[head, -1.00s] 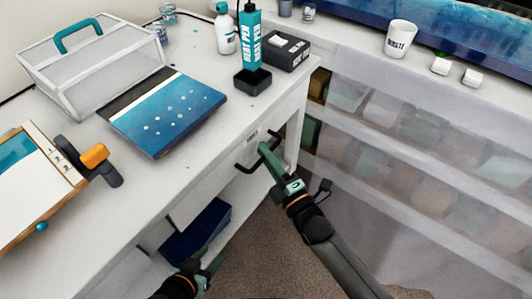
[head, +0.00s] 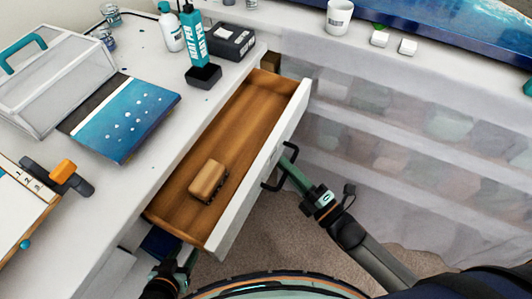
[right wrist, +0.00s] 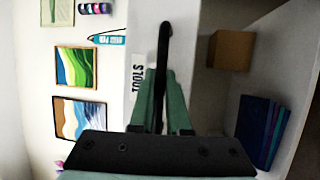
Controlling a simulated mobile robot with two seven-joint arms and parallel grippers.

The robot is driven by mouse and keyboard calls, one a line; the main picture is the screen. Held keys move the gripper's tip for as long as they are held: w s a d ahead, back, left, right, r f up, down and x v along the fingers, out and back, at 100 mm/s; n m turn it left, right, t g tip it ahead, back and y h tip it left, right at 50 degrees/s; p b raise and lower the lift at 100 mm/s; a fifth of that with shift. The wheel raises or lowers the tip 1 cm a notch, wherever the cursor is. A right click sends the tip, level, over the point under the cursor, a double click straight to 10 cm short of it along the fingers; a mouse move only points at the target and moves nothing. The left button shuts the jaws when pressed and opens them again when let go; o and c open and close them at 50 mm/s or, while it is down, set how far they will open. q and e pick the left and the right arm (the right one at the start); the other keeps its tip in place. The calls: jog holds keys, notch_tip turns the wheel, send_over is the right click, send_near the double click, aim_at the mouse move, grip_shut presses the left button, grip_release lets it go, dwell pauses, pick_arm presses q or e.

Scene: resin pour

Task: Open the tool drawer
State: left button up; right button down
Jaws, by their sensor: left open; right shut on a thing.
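The tool drawer (head: 262,172) is pulled well out from the white workbench in the head view, its wooden inside showing. A wooden brush-like block (head: 208,180) lies in it. My right gripper (head: 286,165) is shut on the black drawer handle (head: 272,178) at the drawer's front. The right wrist view shows the green fingers (right wrist: 160,100) around the dark handle bar (right wrist: 164,50), beside the label "TOOLS" (right wrist: 138,80). My left gripper (head: 184,262) is open and empty, low near the bench's front, below the drawer's near end.
On the bench top stand a clear case (head: 55,75), a blue wave panel (head: 125,120), a teal bottle (head: 193,35) and a black box (head: 231,40). A sheet-covered shelf (head: 420,150) stands right of the drawer. Carpet (head: 255,235) shows below.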

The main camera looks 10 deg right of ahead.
pick_arm(q)
jog(key=shift+a+r+p, duration=0.35)
jog(key=shift+a+p, duration=0.1)
pick_arm(e)
jog(key=s+d, duration=0.3)
jog(key=d, duration=0.2)
jog(key=shift+s, duration=0.35)
pick_arm(q)
jog(key=shift+s, duration=0.1)
pick_arm(e)
jog(key=c, duration=0.9)
grip_release()
pick_arm(q)
jog(key=shift+w+d+f+b, duration=0.2)
jog(key=shift+d+f+b, duration=0.2)
jog(key=shift+b, duration=0.25)
pick_arm(e)
jog(key=shift+v, duration=6.25)
pick_arm(q)
jog(key=shift+r, duration=0.15)
pick_arm(e)
jog(key=shift+w+r, duration=0.1)
